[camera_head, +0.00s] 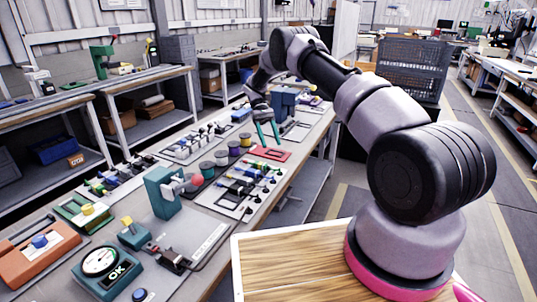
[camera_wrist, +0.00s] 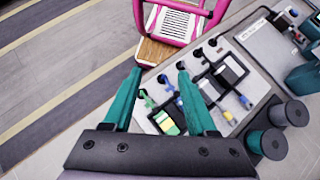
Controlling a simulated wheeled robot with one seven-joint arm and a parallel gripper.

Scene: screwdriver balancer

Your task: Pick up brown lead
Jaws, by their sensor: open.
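My gripper (camera_head: 267,134) is open, with teal fingers, above the bench. In the wrist view my gripper (camera_wrist: 158,72) shows its two fingers spread with nothing between the tips. A pale board (camera_head: 222,206) on the bench carries several short leads with black, blue, green and yellow parts. I cannot make out which lead is the brown one. The fingers appear apart from all the leads.
In the head view a red flat piece (camera_head: 270,153) lies below my gripper, and a teal upright device (camera_head: 163,192) stands left of the lead board. The striped floor (camera_wrist: 50,60) is clear.

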